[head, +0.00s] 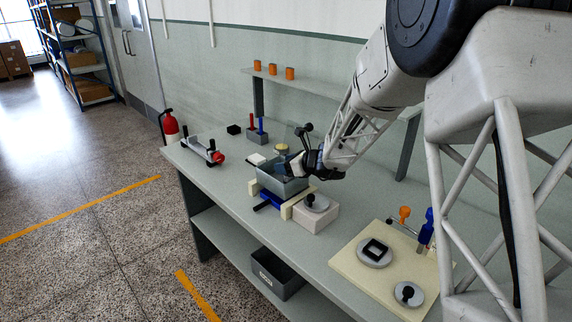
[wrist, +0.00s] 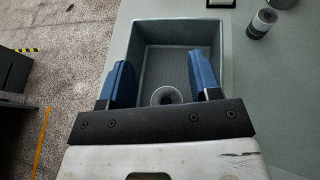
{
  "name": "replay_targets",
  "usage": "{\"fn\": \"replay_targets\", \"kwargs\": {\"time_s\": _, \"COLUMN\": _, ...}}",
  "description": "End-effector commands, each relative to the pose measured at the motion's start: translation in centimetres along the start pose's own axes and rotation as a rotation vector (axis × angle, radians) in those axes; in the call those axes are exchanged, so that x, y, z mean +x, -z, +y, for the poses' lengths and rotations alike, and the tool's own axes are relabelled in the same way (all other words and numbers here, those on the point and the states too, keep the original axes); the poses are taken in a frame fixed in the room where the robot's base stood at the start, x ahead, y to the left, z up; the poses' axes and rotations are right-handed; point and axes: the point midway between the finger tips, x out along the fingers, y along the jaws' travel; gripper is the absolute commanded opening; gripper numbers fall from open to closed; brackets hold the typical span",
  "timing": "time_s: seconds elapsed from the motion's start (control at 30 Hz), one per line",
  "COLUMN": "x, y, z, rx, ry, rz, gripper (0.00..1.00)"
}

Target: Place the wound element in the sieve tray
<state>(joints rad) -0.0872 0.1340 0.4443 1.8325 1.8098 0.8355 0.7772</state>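The grey sieve tray (head: 283,185) stands on the bench, left of my arm. In the wrist view the tray (wrist: 224,60) shows from above, with a finely textured floor. A small pale round piece with a dark centre (wrist: 167,94), perhaps the wound element, shows between my fingers at the tray's near end. My gripper's base hides its lower part, and I cannot tell its height above the floor. My gripper (wrist: 161,78) is over the tray, its blue fingers wide apart and touching nothing I can see. In the head view my gripper (head: 304,163) is dark and partly hidden.
A pale block with a grey disc and black knob (head: 317,203) stands beside the tray. A cream board (head: 380,270) with discs and upright pegs lies at the right front. A roller stand (head: 203,150) is at the left end. A dark bin (head: 276,272) sits below.

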Motion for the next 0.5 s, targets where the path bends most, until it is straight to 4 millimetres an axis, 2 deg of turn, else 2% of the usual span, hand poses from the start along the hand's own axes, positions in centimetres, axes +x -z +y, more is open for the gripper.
{"fn": "replay_targets", "kwargs": {"time_s": 0.5, "x": -0.22, "y": -0.51, "z": 0.01, "rx": 0.001, "ry": 0.0, "rz": 0.0, "gripper": 0.65}}
